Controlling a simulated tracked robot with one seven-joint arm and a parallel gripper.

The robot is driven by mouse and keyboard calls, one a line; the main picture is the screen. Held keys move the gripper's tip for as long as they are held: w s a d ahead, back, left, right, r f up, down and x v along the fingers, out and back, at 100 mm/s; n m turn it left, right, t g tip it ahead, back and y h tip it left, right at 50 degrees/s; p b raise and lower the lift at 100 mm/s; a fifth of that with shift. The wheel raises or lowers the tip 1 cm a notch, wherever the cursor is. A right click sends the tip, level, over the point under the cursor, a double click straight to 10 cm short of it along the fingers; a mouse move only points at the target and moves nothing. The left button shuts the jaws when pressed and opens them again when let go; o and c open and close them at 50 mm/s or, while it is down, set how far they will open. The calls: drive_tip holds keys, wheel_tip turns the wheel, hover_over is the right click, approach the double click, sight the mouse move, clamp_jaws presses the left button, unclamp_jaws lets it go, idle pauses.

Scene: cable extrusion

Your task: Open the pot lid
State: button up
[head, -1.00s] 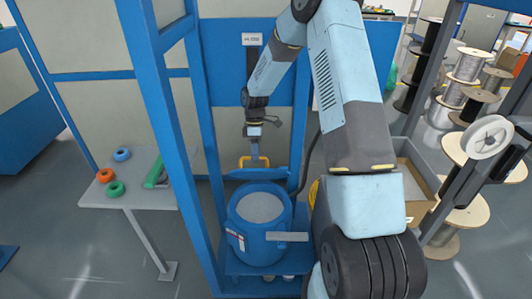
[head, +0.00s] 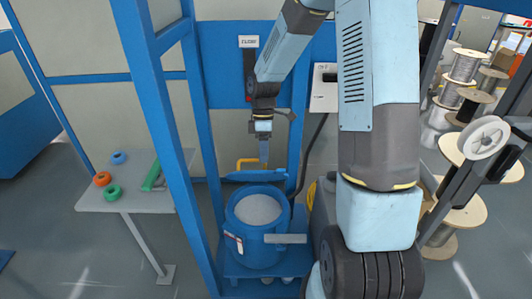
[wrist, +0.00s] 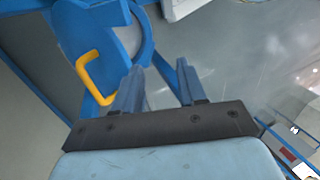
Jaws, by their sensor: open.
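The blue pot (head: 257,243) stands upright on a blue stand, and its top is open, showing pale grey contents (head: 258,209). Its blue lid (head: 257,176) is raised at the pot's far rim and appears nearly edge-on in the head view. The lid's yellow handle (head: 246,163) sticks up on its far side. In the wrist view the lid (wrist: 136,38) and handle (wrist: 84,76) show to the left of the fingers. My gripper (wrist: 160,70) is open, with nothing seen between its fingers. In the head view my gripper (head: 264,158) is just right of the handle.
Blue frame posts (head: 160,130) stand left of the pot. A grey table (head: 135,190) beyond them holds coloured rings (head: 103,179) and a green tool. A blue panel (head: 225,70) stands behind the lid. Cable spools (head: 465,65) stand at the right.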

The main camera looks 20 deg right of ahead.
drive_tip(key=shift+s+d+r, duration=0.1)
drive_tip(key=shift+s+r, duration=0.1)
drive_tip(key=shift+s, duration=0.3)
drive_tip(key=shift+s+r, duration=0.2)
drive_tip(key=shift+s, duration=0.25)
drive_tip(key=shift+c, duration=0.3)
